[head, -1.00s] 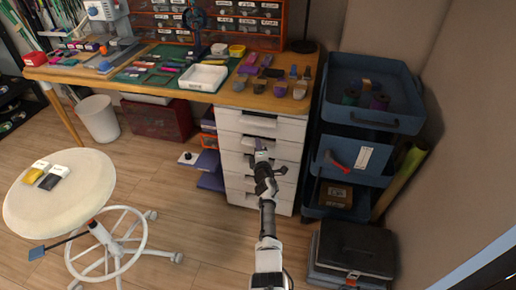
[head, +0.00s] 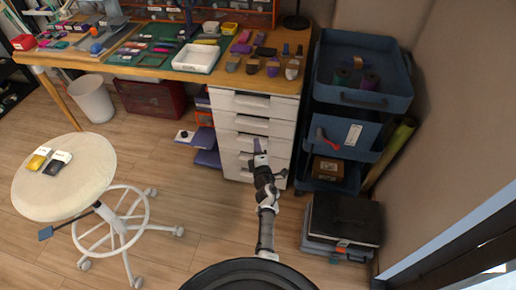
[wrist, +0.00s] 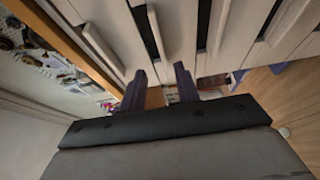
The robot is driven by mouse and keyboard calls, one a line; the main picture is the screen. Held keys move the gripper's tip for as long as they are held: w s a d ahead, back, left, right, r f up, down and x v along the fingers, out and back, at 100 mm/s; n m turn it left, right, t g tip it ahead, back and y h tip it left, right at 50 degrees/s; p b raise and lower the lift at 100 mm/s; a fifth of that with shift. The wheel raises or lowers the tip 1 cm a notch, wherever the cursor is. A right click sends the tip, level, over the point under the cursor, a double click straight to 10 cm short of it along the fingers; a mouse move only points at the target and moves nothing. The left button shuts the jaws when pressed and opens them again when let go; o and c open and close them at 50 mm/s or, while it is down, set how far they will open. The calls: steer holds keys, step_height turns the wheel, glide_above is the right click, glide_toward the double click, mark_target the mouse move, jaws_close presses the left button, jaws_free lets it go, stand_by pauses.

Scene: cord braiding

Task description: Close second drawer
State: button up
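A white drawer unit (head: 228,158) with several stacked drawers stands under the right end of the desk. The second drawer from the top (head: 236,121) looks almost flush in the head view; I cannot tell whether it stands out a little. In the wrist view, the pale drawer fronts (wrist: 178,30) run across the top, with dark gaps between some of them. My gripper (head: 257,148) is in front of the unit's middle drawers. Its two purple fingers (wrist: 160,84) are apart with nothing between them. Contact with a drawer front cannot be told.
The wooden desk (head: 150,69) above holds tools and a white tray (head: 196,58). A blue cart (head: 362,98) stands close to the unit's right, with a dark case (head: 342,218) in front. A round stool (head: 85,190) is at the left. Floor between stool and unit is clear.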

steer(key=shift+s+d, duration=0.1)
steer(key=shift+s, duration=0.85)
